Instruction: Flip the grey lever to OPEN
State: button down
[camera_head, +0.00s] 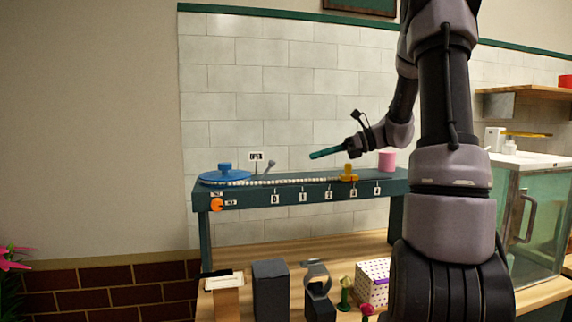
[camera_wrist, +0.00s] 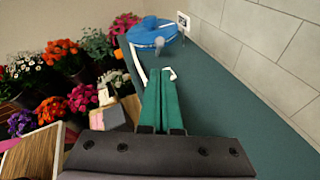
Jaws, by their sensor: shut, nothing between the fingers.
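The grey lever (camera_head: 269,166) stands on the dark teal shelf, leaning to the right with its round knob up. The small OPEN sign (camera_head: 256,156) is just left of it. In the wrist view the lever's grey knob (camera_wrist: 159,42) shows in front of a blue disc, beyond my fingertips, and the sign (camera_wrist: 183,20) is behind it to the right. My gripper (camera_head: 312,156) has long teal fingers, shut and empty, pointing left above the shelf. It is right of the lever and apart from it. The wrist view shows both fingers (camera_wrist: 162,82) side by side.
A blue round lidded piece (camera_head: 225,175) sits at the shelf's left end. A white beaded strip runs along the shelf to a yellow slider (camera_head: 349,174). A pink cylinder (camera_head: 387,161) stands farther right. An orange knob (camera_head: 216,204) is on the shelf front. The tiled wall is close behind.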

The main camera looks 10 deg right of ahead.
jog(key=shift+a, duration=0.1)
send_near(266, 172)
jog(key=w+a, duration=0.2)
jog(key=shift+a+f, duration=0.3)
jog(key=shift+a, duration=0.1)
jog(key=shift+r, duration=0.1)
dwell(0.5)
